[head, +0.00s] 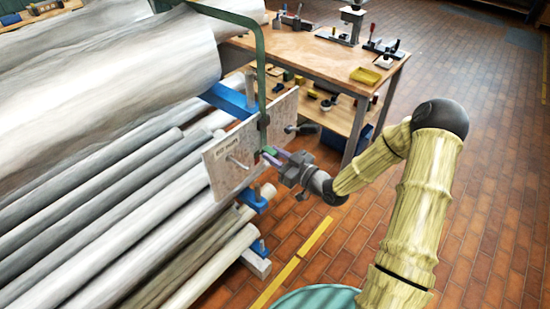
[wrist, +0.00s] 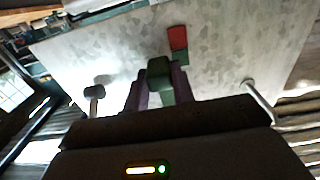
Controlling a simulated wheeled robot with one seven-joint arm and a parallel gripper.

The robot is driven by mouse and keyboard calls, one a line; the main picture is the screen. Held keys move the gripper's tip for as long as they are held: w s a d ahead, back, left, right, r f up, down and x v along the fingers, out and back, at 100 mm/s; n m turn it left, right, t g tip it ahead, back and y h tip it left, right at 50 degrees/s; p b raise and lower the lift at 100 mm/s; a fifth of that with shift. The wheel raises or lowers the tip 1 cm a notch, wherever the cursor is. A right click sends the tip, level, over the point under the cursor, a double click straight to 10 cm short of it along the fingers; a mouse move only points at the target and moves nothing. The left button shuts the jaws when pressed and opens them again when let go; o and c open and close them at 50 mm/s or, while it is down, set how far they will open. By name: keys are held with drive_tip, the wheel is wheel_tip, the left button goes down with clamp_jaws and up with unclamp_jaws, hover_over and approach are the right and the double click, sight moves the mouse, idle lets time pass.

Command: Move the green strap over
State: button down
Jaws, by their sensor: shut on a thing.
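The green strap (head: 261,70) runs over the top of the large grey rolls and hangs down in front of a pale mottled plate (head: 222,172). My gripper (head: 270,156) is at the plate's face, shut on the strap's lower end. In the wrist view the green strap end (wrist: 160,74) sits between my purple fingers (wrist: 158,90). A bare metal peg (head: 238,162) sticks out on the plate's left part, and a dark-knobbed peg (head: 302,128) on its right. The wrist view shows the knobbed peg (wrist: 95,93) left and the bare peg (wrist: 258,98) right.
A red patch (wrist: 178,38) is on the plate near the strap. Long grey bars (head: 100,190) lie in a blue rack left of the plate. A workbench (head: 310,55) with tools stands behind. The brick floor (head: 490,200) at right is clear.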

drive_tip(key=c, duration=1.2)
unclamp_jaws()
drive_tip(key=shift+o, duration=0.2)
drive_tip(key=b+v, duration=0.5)
drive_tip(key=v, duration=1.2)
drive_tip(key=shift+s+d, duration=0.2)
drive_tip(key=shift+w, duration=0.1)
